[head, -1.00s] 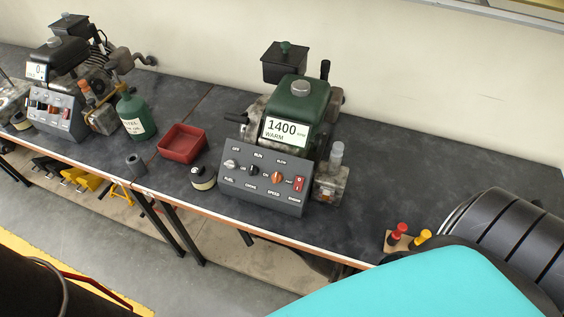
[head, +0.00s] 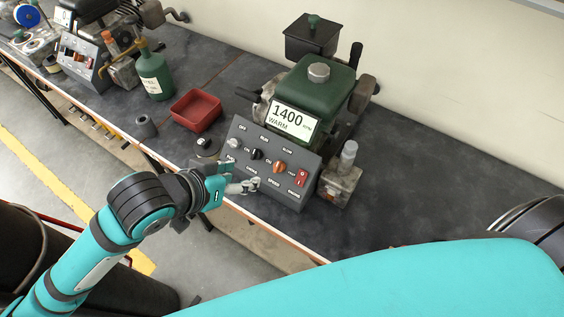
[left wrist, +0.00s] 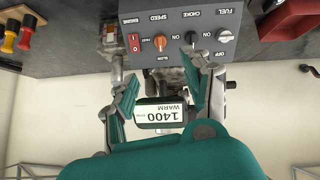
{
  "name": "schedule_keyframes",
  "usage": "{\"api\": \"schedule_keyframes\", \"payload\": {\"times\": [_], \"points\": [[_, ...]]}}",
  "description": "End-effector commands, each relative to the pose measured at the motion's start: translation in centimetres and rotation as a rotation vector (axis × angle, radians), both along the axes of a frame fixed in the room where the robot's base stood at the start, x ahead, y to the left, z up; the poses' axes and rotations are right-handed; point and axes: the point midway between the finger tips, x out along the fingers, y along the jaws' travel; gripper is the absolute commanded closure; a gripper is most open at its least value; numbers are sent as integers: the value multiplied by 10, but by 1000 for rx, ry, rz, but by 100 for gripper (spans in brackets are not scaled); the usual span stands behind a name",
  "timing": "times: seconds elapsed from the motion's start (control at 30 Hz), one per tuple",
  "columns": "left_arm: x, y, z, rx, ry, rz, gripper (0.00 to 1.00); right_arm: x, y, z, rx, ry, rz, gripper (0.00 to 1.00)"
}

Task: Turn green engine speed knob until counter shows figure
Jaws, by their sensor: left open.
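The green engine (head: 325,88) stands on the bench with a grey control panel (head: 262,188) at its front. Its counter (head: 291,120) reads 1400, with WARM below. The orange speed knob (head: 279,168) sits between a black choke knob (head: 256,154) and a red switch (head: 302,178). My left gripper (head: 240,178) is open and empty in front of the panel's lower left edge. In the left wrist view, upside down, the orange knob (left wrist: 160,41) shows beyond and between the open fingers (left wrist: 155,58), apart from them. My right gripper is not in view.
A red tray (head: 196,111), a small grey cylinder (head: 146,127) and a green bottle (head: 155,75) stand left of the engine. A second engine with its own panel (head: 82,60) stands farther left. The bench right of the engine is mostly clear.

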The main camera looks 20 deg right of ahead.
Motion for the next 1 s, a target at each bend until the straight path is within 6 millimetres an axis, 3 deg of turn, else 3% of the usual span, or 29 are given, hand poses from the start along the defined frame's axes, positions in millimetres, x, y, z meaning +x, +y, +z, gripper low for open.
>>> {"api": "schedule_keyframes", "payload": {"times": [0.3,0.7,1.0], "points": [[22,-33,-38,-1,2,1,50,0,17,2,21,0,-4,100],[56,-83,-96,-1,0,1,50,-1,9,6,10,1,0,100],[68,-101,-117,-2,-2,1,50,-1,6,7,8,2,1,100]]}}
